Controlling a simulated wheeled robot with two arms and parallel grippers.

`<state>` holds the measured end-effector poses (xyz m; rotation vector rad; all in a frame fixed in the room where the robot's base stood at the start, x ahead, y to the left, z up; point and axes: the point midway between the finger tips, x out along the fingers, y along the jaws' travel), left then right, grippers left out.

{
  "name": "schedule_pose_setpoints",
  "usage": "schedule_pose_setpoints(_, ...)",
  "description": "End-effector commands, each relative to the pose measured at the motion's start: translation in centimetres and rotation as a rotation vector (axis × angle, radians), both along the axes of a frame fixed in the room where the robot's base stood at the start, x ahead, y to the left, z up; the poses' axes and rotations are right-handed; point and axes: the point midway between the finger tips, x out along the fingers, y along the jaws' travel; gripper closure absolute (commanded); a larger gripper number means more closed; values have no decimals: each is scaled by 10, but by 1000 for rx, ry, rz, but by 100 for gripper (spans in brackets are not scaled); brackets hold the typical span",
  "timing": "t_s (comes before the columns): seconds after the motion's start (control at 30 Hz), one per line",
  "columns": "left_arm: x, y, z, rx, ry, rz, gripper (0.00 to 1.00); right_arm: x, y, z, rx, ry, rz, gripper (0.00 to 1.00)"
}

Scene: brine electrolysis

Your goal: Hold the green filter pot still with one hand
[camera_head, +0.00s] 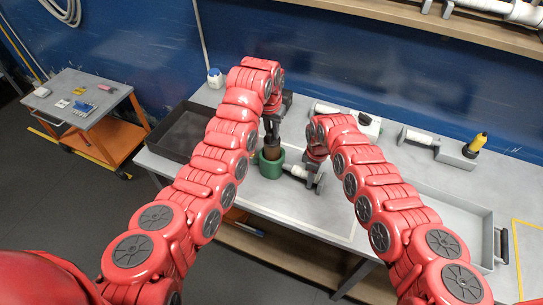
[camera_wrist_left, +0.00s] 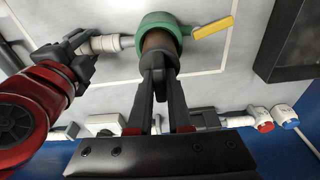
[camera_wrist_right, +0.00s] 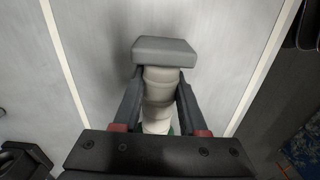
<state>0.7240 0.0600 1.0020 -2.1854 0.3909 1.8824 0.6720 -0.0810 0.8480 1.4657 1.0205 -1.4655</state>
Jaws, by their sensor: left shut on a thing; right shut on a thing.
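The green filter pot (camera_head: 270,167) stands on the bench; it also shows in the left wrist view (camera_wrist_left: 151,22). A brown cylinder (camera_head: 272,152) rises from its top. A pale side pipe (camera_wrist_right: 158,88) runs out from the pot to a grey end block (camera_wrist_right: 165,51). My right gripper (camera_wrist_right: 159,80) is shut on this side pipe, one finger on each side. A yellow lever (camera_wrist_left: 213,27) sticks out on the pot's other side. The pot's inside is hidden.
A dark tray (camera_head: 183,132) lies on the bench to the left, a grey tray (camera_head: 440,203) to the right. Pale pipe fittings (camera_head: 421,138) and a yellow-topped item (camera_head: 477,142) stand along the back. An orange cart (camera_head: 112,148) stands apart at left.

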Motion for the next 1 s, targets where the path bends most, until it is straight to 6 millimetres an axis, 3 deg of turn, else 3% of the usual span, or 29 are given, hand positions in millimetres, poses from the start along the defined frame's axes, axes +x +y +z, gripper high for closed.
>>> schedule_pose_setpoints(0.6,1,0,41,1,-1,0,100,0,0,0,0,0,0,100)
schedule_pose_setpoints(0.9,0,0,45,0,-1,0,100,0,0,0,0,0,0,100)
schedule_pose_setpoints(0.93,0,0,45,0,-1,0,100,0,0,0,0,0,0,53)
schedule_pose_setpoints(1.0,0,0,45,-1,-2,0,100,0,0,0,0,0,0,41)
